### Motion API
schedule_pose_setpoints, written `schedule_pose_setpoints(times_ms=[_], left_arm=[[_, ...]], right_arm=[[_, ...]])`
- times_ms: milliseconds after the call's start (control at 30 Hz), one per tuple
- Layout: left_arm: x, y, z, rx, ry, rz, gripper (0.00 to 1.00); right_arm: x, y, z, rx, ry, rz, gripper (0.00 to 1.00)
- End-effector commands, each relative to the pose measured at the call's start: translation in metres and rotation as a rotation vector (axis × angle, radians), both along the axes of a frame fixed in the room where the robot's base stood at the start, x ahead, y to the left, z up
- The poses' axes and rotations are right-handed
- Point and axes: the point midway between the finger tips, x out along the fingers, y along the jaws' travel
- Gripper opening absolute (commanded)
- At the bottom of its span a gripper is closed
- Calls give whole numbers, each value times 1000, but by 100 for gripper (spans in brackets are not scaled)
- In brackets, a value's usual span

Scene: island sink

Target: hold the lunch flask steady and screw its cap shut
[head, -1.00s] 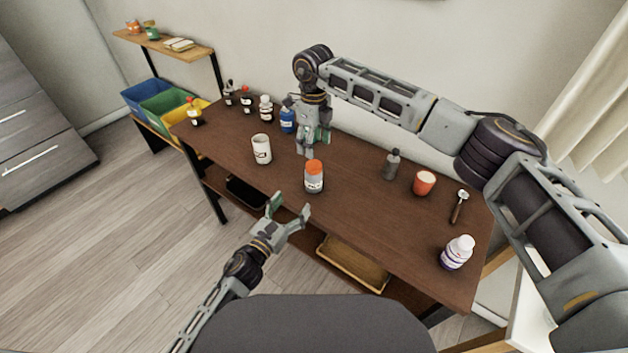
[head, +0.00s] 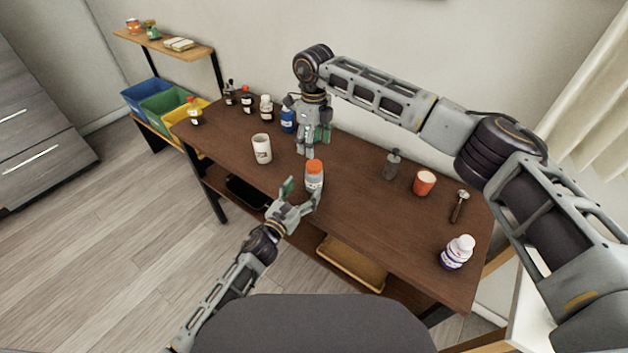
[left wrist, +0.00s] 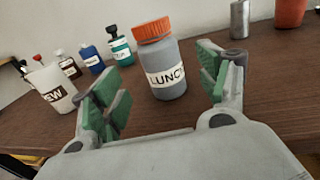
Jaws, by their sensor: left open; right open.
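The lunch flask (head: 314,182) is a grey bottle with an orange cap (head: 314,166), upright near the front edge of the brown table. In the left wrist view the flask (left wrist: 168,80) shows a "LUNCH" label, partly cut off at its side, and its orange cap (left wrist: 152,30) sits on top. My left gripper (head: 303,190) is open at the table's front edge, its fingers spread on either side of the flask's near side; the flask is not gripped.
A white mug (head: 262,149) stands left of the flask. Several bottles, including a blue one (head: 287,120), line the back left.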

Motion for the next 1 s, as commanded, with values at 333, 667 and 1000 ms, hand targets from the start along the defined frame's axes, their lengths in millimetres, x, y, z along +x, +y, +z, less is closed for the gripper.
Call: schedule_pose_setpoints(times_ms=[333, 667, 1000], left_arm=[[27, -15, 1, 0, -1, 0, 75], [52, -28, 0, 0, 0, 0, 75], [63, -34, 0, 0, 0, -1, 75]], right_arm=[[0, 0, 0, 0, 0, 0, 61], [0, 0, 0, 0, 0, 0, 61], [0, 0, 0, 0, 0, 0, 61]])
